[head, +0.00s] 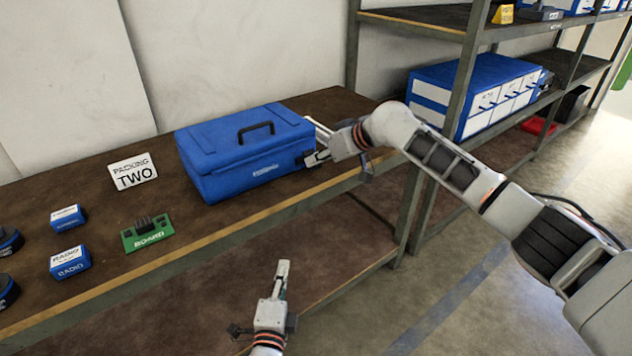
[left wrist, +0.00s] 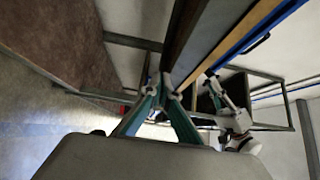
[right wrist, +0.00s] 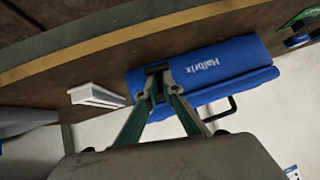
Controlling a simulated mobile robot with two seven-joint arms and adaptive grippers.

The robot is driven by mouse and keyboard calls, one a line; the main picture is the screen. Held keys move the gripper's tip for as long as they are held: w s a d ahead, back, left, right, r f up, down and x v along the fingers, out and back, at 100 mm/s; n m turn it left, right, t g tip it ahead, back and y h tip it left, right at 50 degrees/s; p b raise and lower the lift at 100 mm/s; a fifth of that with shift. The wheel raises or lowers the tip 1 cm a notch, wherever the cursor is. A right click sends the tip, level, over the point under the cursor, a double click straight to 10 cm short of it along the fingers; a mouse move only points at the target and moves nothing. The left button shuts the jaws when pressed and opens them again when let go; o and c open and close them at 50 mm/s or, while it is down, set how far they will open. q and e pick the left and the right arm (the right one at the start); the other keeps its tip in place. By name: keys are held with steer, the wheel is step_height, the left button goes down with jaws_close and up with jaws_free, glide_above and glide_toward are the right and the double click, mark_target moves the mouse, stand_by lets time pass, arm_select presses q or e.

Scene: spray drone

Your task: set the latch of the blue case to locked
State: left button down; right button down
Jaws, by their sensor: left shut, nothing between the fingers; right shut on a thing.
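The blue case (head: 240,150) stands shut on the bench, with a dark handle (head: 256,130) on its lid. It also shows in the right wrist view (right wrist: 232,62). My right gripper (head: 312,158) is at the right end of the case's front. In the right wrist view its fingertips (right wrist: 161,72) are closed on a small dark part at the case's edge, which looks like the latch. The fingers mostly cover it, so its setting cannot be read. My left gripper (head: 282,270) is shut and empty, low in front of the bench, apart from the case. Its fingertips meet in the left wrist view (left wrist: 166,84).
Left of the case are a "PACKING TWO" sign (head: 133,171), a green board (head: 147,233) and two blue radio boxes (head: 70,262). A white piece (right wrist: 97,95) lies beside the case's right end. A shelf rack (head: 462,80) stands behind on the right.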

steer(key=shift+s+a, duration=0.1)
steer(key=shift+a, duration=0.05)
arm_select(q)
steer(key=w+d+r+m+t+h, duration=0.35)
steer(key=d+r+m, duration=0.25)
steer(key=d+r, duration=0.3)
steer(key=shift+g+h, duration=0.25)
steer(key=w+r, duration=0.2)
steer(key=w, duration=0.2)
steer(key=w+r, duration=0.2)
steer(key=w, duration=0.1)
steer(key=w+r, duration=0.1)
steer(key=w, duration=0.3)
steer(key=shift+w+a+r, duration=0.15)
steer(key=shift+w+r, duration=0.15)
steer(key=shift+r, duration=0.1)
steer(key=shift+w+a+r, duration=0.25)
steer(key=shift+w+r, duration=0.05)
steer(key=shift+w, duration=0.1)
steer(key=shift+r, duration=0.1)
